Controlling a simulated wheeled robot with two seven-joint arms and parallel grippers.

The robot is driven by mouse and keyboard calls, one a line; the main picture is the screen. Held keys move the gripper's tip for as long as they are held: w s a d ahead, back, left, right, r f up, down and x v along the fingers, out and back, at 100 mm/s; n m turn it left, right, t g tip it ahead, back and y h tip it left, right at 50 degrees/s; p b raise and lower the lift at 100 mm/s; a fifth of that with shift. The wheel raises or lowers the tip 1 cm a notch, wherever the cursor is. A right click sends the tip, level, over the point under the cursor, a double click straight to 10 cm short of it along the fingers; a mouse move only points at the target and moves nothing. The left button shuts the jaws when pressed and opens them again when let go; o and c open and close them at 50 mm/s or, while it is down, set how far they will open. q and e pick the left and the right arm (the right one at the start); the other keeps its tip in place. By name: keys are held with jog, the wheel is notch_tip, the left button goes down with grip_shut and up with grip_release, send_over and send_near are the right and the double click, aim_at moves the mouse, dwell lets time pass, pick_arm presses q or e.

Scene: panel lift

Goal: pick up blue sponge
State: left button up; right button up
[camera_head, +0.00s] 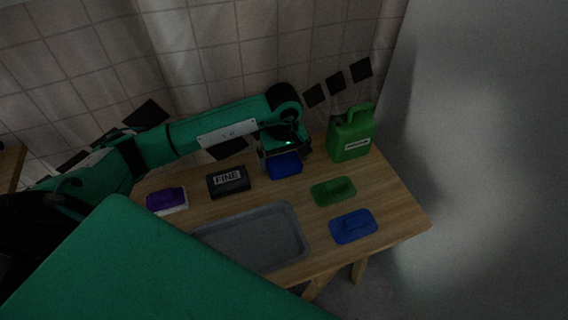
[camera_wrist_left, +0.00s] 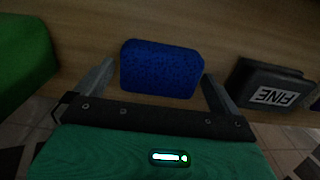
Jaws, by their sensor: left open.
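The blue sponge (camera_head: 285,166) is a rounded dark-blue block lying on the wooden table, towards its back edge. It also shows in the left wrist view (camera_wrist_left: 161,68), between the two fingers. My left gripper (camera_head: 282,160) is open over the sponge. The sponge's back part is hidden by the gripper in the head view. My right gripper is not in view.
A black block marked FINE (camera_head: 228,181) lies left of the sponge, a green jug (camera_head: 351,134) stands to the right. A green float (camera_head: 333,191), a blue float (camera_head: 353,226), a purple-and-white brush (camera_head: 167,200) and a grey tray (camera_head: 296,226) are also on the table (camera_head: 398,212).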

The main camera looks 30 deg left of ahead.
aim_at(284, 160)
pick_arm(q)
jog(key=shift+f, duration=0.55)
jog(key=c, duration=0.8)
notch_tip(284, 160, up, 20)
